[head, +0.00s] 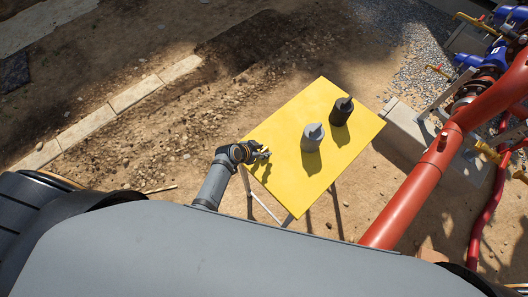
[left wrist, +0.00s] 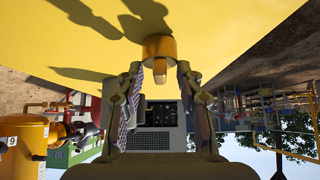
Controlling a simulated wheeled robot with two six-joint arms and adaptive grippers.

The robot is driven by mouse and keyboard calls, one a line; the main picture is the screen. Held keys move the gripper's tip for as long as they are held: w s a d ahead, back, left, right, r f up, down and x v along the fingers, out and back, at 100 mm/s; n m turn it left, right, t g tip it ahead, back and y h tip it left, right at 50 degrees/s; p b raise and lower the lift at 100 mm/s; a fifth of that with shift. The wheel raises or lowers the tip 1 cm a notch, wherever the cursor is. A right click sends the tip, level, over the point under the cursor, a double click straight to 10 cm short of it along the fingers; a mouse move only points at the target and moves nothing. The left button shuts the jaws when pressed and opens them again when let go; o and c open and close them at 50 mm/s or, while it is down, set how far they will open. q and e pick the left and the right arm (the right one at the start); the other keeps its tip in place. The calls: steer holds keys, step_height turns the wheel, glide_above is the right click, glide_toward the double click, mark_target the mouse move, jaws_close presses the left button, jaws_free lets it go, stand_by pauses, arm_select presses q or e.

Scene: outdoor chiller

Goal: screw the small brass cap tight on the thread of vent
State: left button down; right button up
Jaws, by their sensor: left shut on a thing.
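My left gripper (head: 262,155) is over the left edge of the yellow table in the head view. The cap is too small to make out in the head view. My right gripper is not in view.
A grey bottle (head: 312,138) and a black bottle (head: 341,110) stand on the yellow table (head: 290,118). Right of it are a concrete block (head: 408,132), valves and brass-coloured handles. The table's lower right part is bare.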

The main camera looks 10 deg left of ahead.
mark_target(262, 151)
arm_select(q)
step_height(262, 151, up, 3)
steer(key=shift+f+p, duration=0.1)
steer(key=shift+p, duration=0.95)
steer(key=shift+r+p, duration=0.35)
steer(key=shift+r, duration=1.6)
steer(key=c, duration=1.5)
jaws_free()
steer(key=shift+c, duration=0.2)
jaws_close()
steer(key=shift+a, duration=0.1)
